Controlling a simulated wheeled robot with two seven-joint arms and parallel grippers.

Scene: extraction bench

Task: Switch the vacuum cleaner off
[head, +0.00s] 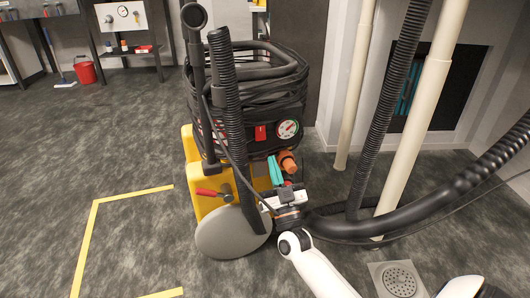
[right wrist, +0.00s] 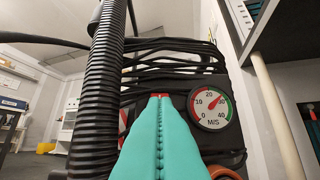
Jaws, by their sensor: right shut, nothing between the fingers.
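The vacuum cleaner (head: 193,150) stands ahead, with a yellow base and a dark upper body wrapped in black hose and cable. A red switch (head: 260,133) is on its front panel, left of a round M/S gauge (head: 289,129). The gauge also shows in the right wrist view (right wrist: 210,108), its needle past 20. My right gripper (head: 274,169), with teal fingers, is shut and empty, below the switch and near the panel. In the right wrist view the fingers (right wrist: 160,110) cover much of the panel; only red slivers show beside them. My left gripper is out of view.
A ribbed black hose (head: 228,120) rises in front of the cleaner's left side. An orange fitting (head: 287,161) is right beside the fingers. A thick black hose (head: 400,218) and cream pipes (head: 425,110) stand right. Open floor with yellow tape (head: 92,230) lies left.

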